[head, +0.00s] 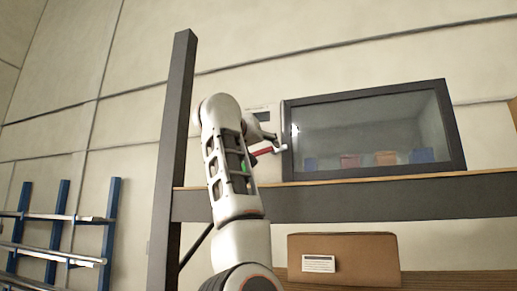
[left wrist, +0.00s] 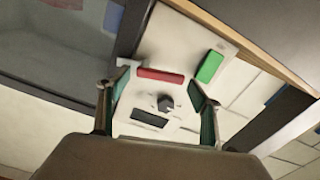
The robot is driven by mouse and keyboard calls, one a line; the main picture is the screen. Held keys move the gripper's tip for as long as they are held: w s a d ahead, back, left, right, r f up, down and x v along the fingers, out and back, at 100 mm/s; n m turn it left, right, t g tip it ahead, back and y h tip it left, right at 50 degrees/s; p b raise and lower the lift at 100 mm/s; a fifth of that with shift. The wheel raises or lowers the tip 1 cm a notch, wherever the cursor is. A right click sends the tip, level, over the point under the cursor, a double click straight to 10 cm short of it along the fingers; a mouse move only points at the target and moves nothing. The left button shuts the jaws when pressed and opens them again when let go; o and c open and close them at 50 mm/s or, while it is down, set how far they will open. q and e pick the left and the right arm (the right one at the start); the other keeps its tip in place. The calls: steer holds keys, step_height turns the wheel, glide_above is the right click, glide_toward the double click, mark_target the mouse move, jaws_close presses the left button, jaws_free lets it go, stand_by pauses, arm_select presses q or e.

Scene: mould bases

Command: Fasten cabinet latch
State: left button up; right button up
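The cabinet (head: 370,130) has a dark frame and a glass front, and stands on a shelf. A pale panel (head: 262,116) is beside its left edge. A red bar (head: 264,151), which looks like the latch, is low on this panel. In the left wrist view, the panel (left wrist: 185,48) carries the red bar (left wrist: 160,76), a green block (left wrist: 210,66), a dark knob (left wrist: 165,103) and a dark slot (left wrist: 149,118). My left gripper (head: 268,137) is in front of the panel. Its fingers (left wrist: 158,78) are spread apart, with the red bar showing between them; contact cannot be told.
A dark post (head: 174,130) and shelf beam (head: 370,199) frame the area. A cardboard box (head: 345,260) with a white label sits below the beam. Several coloured blocks show behind the glass. A blue rack (head: 60,215) with metal bars stands at the left.

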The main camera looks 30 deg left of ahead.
arm_select(q)
steer(key=c, duration=0.8)
steer(key=shift+o, duration=0.2)
steer(key=shift+r+m, duration=0.2)
steer(key=shift+m, duration=0.5)
steer(key=shift+r+m, duration=0.2)
steer(key=shift+m, duration=0.5)
steer(key=o, duration=1.1)
steer(key=shift+v, duration=3.8)
